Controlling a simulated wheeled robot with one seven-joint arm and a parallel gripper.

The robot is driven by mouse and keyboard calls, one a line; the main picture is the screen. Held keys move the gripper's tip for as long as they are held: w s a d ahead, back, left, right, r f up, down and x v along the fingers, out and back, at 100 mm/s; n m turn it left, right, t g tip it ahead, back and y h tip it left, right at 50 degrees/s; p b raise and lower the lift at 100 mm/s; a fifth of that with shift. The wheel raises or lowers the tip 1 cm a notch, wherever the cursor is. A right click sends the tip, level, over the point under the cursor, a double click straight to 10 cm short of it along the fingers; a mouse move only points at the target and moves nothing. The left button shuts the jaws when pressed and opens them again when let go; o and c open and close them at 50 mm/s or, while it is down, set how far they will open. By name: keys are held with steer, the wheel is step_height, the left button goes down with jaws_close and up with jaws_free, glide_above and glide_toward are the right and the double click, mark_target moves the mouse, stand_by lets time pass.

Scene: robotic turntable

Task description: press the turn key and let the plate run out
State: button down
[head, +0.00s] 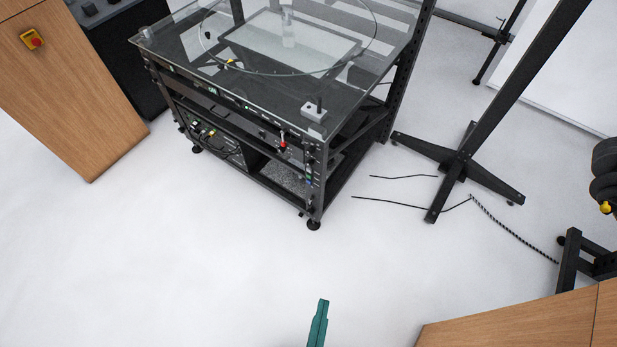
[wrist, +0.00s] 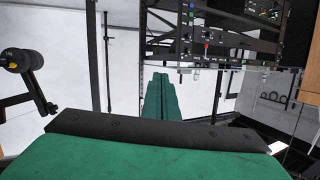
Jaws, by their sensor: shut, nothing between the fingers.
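The turntable is a black metal rack with a glass top (head: 178,58) and a thin circle line marking the round plate (head: 376,25). Its front rail carries a row of small lit keys and a red-capped switch (head: 283,143); which one is the turn key I cannot tell. The red switch also shows in the wrist view (wrist: 206,44), which looks upside down. My gripper (head: 322,302) is teal, at the bottom of the head view, well apart from the rack. In the wrist view its fingers (wrist: 160,78) are together and empty, pointing toward the rack.
A wooden cabinet (head: 70,90) with a yellow-and-red stop button (head: 33,39) stands at the left. A black stand (head: 460,165) with cables on the floor is at the right. A wooden surface (head: 530,325) fills the lower right. White floor before the rack is clear.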

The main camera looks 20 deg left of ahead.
mark_target(309, 176)
steer(key=w+a+f+m+g+y, duration=0.1)
steer(key=w+a+f+m, duration=0.25)
steer(key=w+f, duration=0.55)
steer(key=w+a+f+m+y, duration=0.1)
steer(key=w+a+f+m, duration=0.2)
steer(key=w+f+m, duration=0.55)
steer(key=w+a+f+m, duration=0.1)
steer(key=w+a+f, duration=0.2)
steer(key=w, duration=0.4)
steer(key=w+a+f+m+g+y, duration=0.1)
steer(key=w+a+f+m, duration=0.1)
steer(key=w+a, duration=0.4)
steer(key=w+a+f+m+g+y, duration=0.1)
steer(key=w+a+f, duration=0.3)
steer(key=w, duration=0.4)
steer(key=shift+a+f+m, duration=0.35)
steer(key=shift+f+m, duration=0.05)
steer(key=w+d, duration=0.3)
steer(key=w, duration=0.5)
steer(key=shift+w+d, duration=0.1)
steer(key=shift+w, duration=0.1)
steer(key=shift+w, duration=0.3)
